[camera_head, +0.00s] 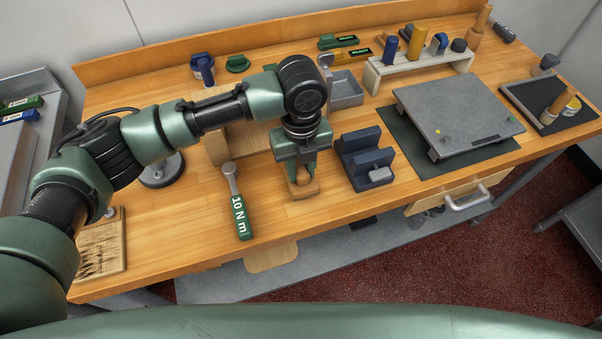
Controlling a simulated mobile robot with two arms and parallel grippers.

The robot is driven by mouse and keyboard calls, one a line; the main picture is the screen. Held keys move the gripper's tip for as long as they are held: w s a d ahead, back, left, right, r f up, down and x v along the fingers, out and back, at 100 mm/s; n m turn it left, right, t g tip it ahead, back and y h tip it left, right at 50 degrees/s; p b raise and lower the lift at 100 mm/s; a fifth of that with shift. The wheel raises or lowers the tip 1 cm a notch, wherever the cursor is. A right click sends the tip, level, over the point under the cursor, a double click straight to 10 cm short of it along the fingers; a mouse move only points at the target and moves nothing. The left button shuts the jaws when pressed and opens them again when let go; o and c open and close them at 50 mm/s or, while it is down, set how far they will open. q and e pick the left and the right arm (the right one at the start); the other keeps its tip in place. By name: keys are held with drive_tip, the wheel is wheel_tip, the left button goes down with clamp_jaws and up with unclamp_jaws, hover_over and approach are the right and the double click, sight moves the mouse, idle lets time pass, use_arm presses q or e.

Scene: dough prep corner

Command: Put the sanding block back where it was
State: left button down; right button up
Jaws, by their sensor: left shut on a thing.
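My left gripper (300,172) comes down over the middle of the wooden bench, pointing downward. It is shut on a tan wooden block (304,189), which looks like the sanding block. The fingers hide its upper part. The block is at or just above the bench top; I cannot tell whether it touches. My right gripper is out of view.
A green-handled torque wrench (239,213) lies left of the gripper. A dark blue stepped holder (362,160) stands close on the right. Further right, a grey plate (459,112) stands on a dark mat. Bare wood (300,222) lies in front of the gripper.

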sight(301, 168)
use_arm(q)
drive_tip(key=shift+f, duration=1.5)
drive_tip(key=shift+f, duration=0.1)
drive_tip(key=c, duration=1.1)
unclamp_jaws()
drive_tip(key=shift+c, duration=0.2)
wheel_tip(301, 168, up, 12)
drive_tip(key=shift+r+b, duration=0.1)
drive_tip(key=shift+b, duration=1)
